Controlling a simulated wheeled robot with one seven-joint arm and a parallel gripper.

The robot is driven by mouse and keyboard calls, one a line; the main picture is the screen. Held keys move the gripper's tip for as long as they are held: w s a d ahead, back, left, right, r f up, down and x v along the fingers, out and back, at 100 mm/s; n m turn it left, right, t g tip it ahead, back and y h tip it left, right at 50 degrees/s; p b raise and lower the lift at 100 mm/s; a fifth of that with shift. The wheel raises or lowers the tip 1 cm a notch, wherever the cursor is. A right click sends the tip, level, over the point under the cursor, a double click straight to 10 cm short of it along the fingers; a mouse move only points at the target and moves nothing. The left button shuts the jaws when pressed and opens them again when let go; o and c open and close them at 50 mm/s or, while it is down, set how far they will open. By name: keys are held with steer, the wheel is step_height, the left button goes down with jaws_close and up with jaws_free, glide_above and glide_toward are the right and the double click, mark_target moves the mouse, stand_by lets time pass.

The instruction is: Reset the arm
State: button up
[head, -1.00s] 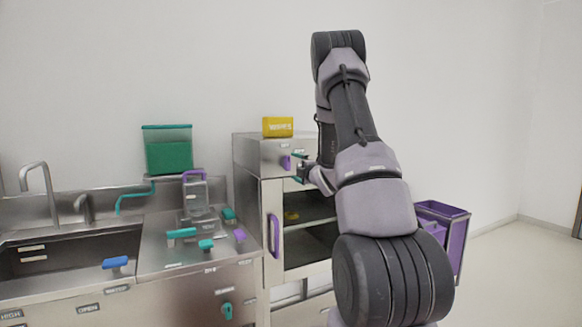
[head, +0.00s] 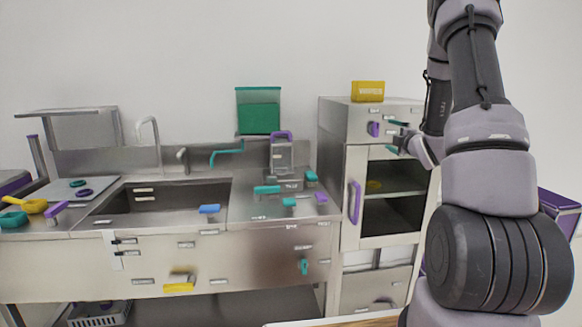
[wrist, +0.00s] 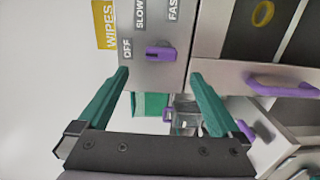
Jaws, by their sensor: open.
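My gripper (head: 398,138) is at the right of the picture in the head view, by the top panel of the steel cabinet (head: 372,112). In the wrist view its two green fingers (wrist: 160,75) are spread apart with nothing between them. A purple knob (wrist: 160,54) shows just beyond the fingertips, beside the labels OFF, SLOW and FAST. The same knob (head: 375,129) shows left of the gripper in the head view. My arm reaches high, and its upper part is cut off by the picture's top edge.
A yellow WIPES box (head: 367,91) stands on the cabinet. The cabinet door has a purple handle (head: 354,201). A sink (head: 165,200) and a counter with several coloured handles lie to the left. A purple bin (head: 560,210) is partly hidden behind my arm. A wooden edge (head: 345,321) shows at the bottom.

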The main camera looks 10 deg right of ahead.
steer(key=s+a+r+m+g+h, duration=0.35)
steer(key=s+a+r+m, duration=0.25)
steer(key=s+r+m, duration=0.5)
steer(key=s+a+m+g+y, duration=0.2)
steer(key=s+a+m, duration=0.3)
steer(key=s, duration=0.8)
steer(key=s+a+m+g+y, duration=0.3)
steer(key=s+a+m+g, duration=0.2)
steer(key=s+a, duration=0.6)
steer(key=s+m, duration=0.1)
steer(key=s, duration=0.1)
steer(key=shift+s+r, duration=0.4)
